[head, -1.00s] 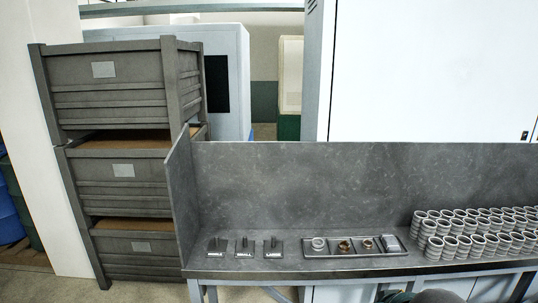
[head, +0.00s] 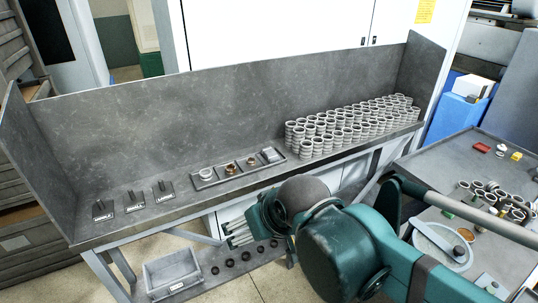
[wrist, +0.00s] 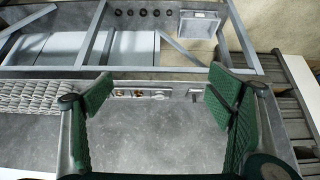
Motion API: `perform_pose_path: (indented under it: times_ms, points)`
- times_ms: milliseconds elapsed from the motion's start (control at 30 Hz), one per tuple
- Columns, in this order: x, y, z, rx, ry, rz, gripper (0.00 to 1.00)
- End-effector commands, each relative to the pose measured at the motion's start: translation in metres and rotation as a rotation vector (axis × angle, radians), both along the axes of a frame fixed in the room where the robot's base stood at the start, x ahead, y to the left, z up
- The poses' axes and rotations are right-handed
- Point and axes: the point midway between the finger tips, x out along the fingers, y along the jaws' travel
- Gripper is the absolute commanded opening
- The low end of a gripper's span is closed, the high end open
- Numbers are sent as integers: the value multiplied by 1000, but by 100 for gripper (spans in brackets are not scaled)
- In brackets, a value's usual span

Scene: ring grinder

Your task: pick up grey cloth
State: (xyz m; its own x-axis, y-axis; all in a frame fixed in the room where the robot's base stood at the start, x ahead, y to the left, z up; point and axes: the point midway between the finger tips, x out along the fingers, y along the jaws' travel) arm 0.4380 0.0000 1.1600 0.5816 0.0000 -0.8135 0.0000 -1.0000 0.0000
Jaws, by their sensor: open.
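A small grey folded piece (head: 271,155), which looks like the grey cloth, lies in the right end compartment of a shallow dark tray (head: 232,174) on the long grey bench. A pale ring and two brass-coloured rings lie in the other compartments. In the head view my gripper (head: 238,232) is in front of the bench edge, apart from the tray. In the wrist view my gripper (wrist: 163,98) has its green-padded fingers wide apart with nothing between them. The tray shows beyond the fingers there; I cannot make out the cloth in it, perhaps hidden by the left finger.
Stacked grey rings (head: 345,128) stand right of the tray. Three small labelled stands (head: 134,200) are to its left. The bench has a tall back panel (head: 200,105). A second table (head: 430,170) at the right holds loose rings and small blocks. A grey bin (head: 173,270) sits below.

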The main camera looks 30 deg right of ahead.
Motion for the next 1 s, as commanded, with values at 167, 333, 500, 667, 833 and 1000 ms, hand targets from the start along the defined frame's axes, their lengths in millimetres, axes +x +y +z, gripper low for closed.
perform_pose_path:
  times_ms: [167, 333, 500, 667, 833, 1000]
  points:
    - [0, 0, 0, 0, 0, 0, 81]
    - [0, 0, 0, 0, 0, 0, 81]
    - [0, 0, 0, 0, 0, 0, 84]
    - [0, 0, 0, 0, 0, 0, 84]
    - [4, -1, 3, 6, 4, -10, 84]
    - [15, -4, 13, 21, 15, -40, 84]
